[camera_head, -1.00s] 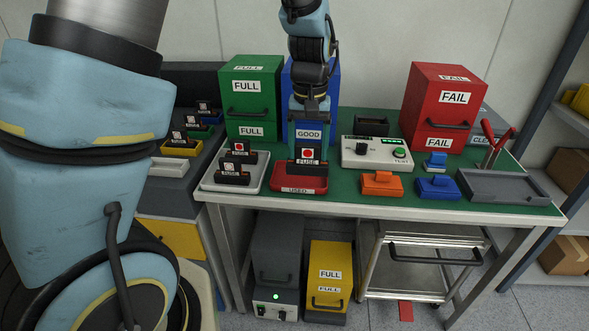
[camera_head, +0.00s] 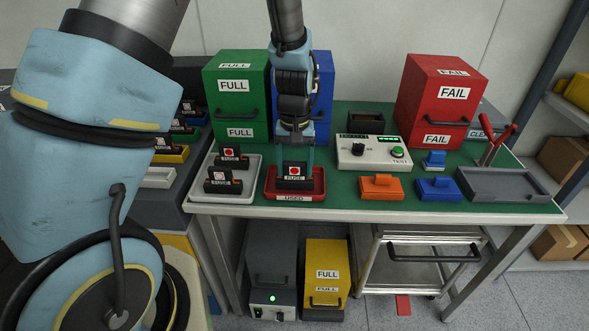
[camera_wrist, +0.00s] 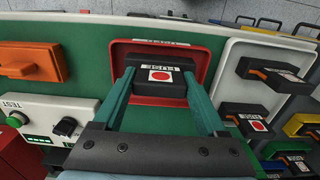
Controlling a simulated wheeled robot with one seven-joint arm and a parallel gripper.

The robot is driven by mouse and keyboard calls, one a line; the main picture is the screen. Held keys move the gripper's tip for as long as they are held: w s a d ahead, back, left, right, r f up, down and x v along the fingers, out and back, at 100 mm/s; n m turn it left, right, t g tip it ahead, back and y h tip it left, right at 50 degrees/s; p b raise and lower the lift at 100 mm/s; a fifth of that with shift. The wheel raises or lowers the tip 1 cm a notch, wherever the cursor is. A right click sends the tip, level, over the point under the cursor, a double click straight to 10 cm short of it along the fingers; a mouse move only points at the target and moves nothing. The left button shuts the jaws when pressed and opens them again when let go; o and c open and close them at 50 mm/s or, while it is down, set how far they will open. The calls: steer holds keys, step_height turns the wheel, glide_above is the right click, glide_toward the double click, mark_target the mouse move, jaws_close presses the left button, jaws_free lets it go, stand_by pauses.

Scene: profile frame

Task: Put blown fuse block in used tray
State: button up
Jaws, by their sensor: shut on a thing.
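The fuse block (camera_head: 294,179) is black with a white label and a red dot. It is in the red used tray (camera_head: 292,198), low between the tray walls; I cannot tell whether it touches the floor. My gripper (camera_head: 294,168) is shut on the block from above, a finger on each side. In the wrist view the fuse block (camera_wrist: 160,77) sits between the two teal fingers of my gripper (camera_wrist: 160,95), with the red tray (camera_wrist: 122,56) around it.
A white-grey tray (camera_head: 205,199) with two similar fuse blocks stands left of the red tray. A tester (camera_head: 374,162) and orange and blue blocks lie to the right. Green (camera_head: 236,105), blue and red (camera_head: 440,105) cabinets stand behind. Green table is free between red tray and orange block.

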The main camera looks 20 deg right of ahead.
steer(key=shift+f, duration=0.9)
steer(key=shift+f, duration=0.15)
steer(key=o, duration=1.3)
steer(key=shift+o, duration=0.2)
